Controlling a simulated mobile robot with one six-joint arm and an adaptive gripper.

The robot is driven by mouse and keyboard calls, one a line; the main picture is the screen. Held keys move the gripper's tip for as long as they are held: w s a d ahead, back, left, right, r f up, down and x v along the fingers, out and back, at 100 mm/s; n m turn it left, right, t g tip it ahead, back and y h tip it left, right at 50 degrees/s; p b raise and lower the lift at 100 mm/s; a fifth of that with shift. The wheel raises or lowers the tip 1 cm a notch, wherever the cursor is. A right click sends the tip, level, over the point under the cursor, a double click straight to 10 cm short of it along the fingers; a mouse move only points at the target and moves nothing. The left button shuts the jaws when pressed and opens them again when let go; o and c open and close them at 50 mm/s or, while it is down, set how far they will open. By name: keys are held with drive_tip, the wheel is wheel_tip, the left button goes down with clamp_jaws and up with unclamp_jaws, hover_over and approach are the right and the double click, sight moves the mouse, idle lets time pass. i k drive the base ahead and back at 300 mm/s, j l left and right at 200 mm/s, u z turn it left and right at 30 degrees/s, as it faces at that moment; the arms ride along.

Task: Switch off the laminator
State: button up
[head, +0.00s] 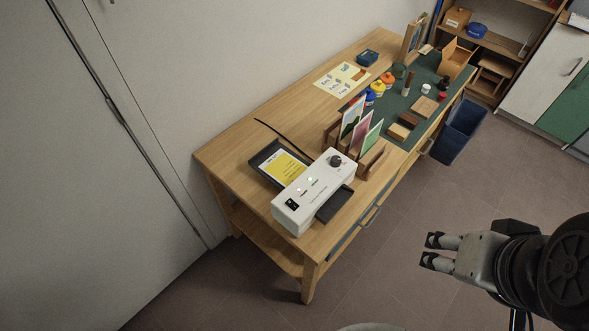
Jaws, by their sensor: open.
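The laminator (315,193) is a white box near the close left end of the wooden desk. It has a black switch (292,204) at its left end, small lit lights in the middle and a black knob (336,160) at its right end. The switch's position is too small to tell. A yellow sheet (286,168) lies on the black tray (262,157) behind it. My gripper (430,251) is open and empty at the lower right, over the floor, well apart from the desk and laminator.
Upright coloured cards (361,132) in a wooden holder stand beside the laminator. A green mat (424,78) with small items covers the desk's far part. A blue bin (460,130) stands at the desk's right side. The floor between my gripper and the desk is clear.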

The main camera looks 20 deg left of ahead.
sight(290, 202)
drive_tip(key=u, duration=1.3)
drive_tip(key=i+l+u, duration=0.2)
drive_tip(key=l+u, duration=0.25)
